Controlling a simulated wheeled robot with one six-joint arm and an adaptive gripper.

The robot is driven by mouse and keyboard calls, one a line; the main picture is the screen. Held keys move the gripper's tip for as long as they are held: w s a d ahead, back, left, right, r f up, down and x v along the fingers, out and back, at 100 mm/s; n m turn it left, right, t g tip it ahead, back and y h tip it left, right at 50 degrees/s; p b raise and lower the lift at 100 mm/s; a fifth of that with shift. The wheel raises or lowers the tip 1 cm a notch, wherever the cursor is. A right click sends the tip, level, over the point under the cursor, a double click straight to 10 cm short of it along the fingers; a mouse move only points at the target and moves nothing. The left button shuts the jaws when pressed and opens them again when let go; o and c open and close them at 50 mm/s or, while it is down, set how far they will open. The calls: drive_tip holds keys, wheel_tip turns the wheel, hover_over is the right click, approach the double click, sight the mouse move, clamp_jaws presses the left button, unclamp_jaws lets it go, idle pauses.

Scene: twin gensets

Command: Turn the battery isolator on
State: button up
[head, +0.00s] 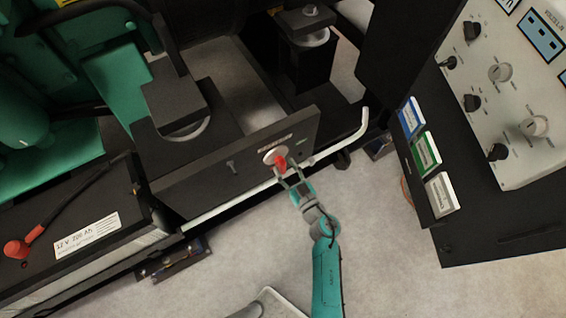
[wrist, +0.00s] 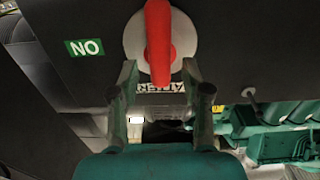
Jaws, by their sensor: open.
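The battery isolator is a red handle (head: 281,162) on a pale round disc (head: 268,155), mounted on a dark panel. In the wrist view the red handle (wrist: 158,40) stands upright in the picture across its grey disc (wrist: 132,42). A green ON label (wrist: 85,47), upside down there, is left of the disc; the handle does not point at it. My gripper (head: 288,174) is open at the handle. In the wrist view its fingertips (wrist: 158,76) lie either side of the handle's lower end, with gaps showing. A lettered plate below is partly hidden.
A battery (head: 88,236) with a red terminal is at the lower left. A pale rail (head: 345,142) runs below the isolator panel. A control cabinet (head: 505,100) with knobs stands at the right. Pale floor (head: 385,265) is free at the lower right.

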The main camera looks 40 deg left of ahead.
drive_tip(key=shift+x, duration=1.15)
drive_tip(key=c, duration=0.9)
drive_tip(key=shift+o, duration=0.2)
